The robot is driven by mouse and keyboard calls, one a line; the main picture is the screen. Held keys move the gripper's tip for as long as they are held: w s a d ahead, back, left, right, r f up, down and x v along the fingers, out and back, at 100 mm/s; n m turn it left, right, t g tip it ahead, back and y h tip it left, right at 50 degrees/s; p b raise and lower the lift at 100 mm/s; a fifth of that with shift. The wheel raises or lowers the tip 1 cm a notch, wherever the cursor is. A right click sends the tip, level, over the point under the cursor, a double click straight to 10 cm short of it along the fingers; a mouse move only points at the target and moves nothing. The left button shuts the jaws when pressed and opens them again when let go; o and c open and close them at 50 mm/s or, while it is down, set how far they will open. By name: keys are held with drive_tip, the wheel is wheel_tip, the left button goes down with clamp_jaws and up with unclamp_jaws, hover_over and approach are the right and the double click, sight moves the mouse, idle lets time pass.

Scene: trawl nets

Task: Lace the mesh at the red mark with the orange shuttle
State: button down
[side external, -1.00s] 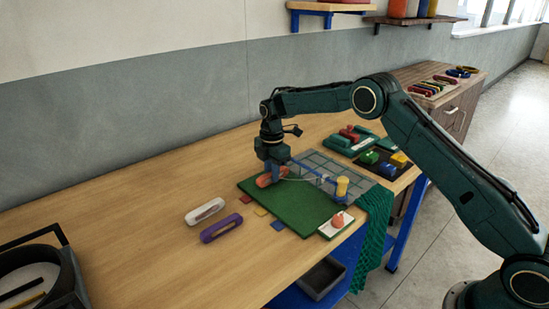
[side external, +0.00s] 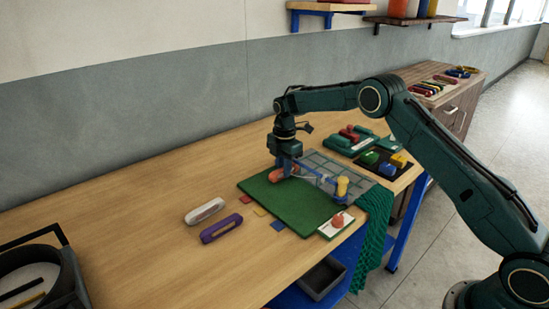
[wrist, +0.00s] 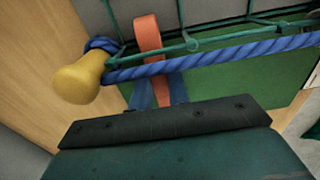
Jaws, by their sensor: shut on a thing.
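My gripper (side external: 285,166) is shut on the orange shuttle (side external: 276,175), low over the green mat (side external: 300,208) at the net's edge. In the wrist view the orange shuttle (wrist: 149,38) stands up between my blue fingers (wrist: 158,92), crossing the blue rope (wrist: 230,52) and reaching up beside green mesh cords (wrist: 192,42). I cannot tell whether it passes through a mesh. A yellow float (wrist: 78,80) sits at the rope's left end in the wrist view; a yellow float (side external: 342,186) also shows in the side view. I cannot make out the red mark.
A white shuttle (side external: 205,211) and a purple shuttle (side external: 221,229) lie left of the mat. A card with an orange shape (side external: 337,224) lies at the mat's front. Green netting (side external: 373,228) hangs over the table edge. A dark tray with coloured blocks (side external: 383,163) stands behind.

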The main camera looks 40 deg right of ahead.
drive_tip(key=shift+d, duration=0.2)
drive_tip(key=c, duration=1.3)
unclamp_jaws()
drive_tip(key=shift+o, duration=0.2)
drive_tip(key=shift+r, duration=0.1)
wheel_tip(320, 180, up, 14)
drive_tip(key=shift+f, duration=0.2)
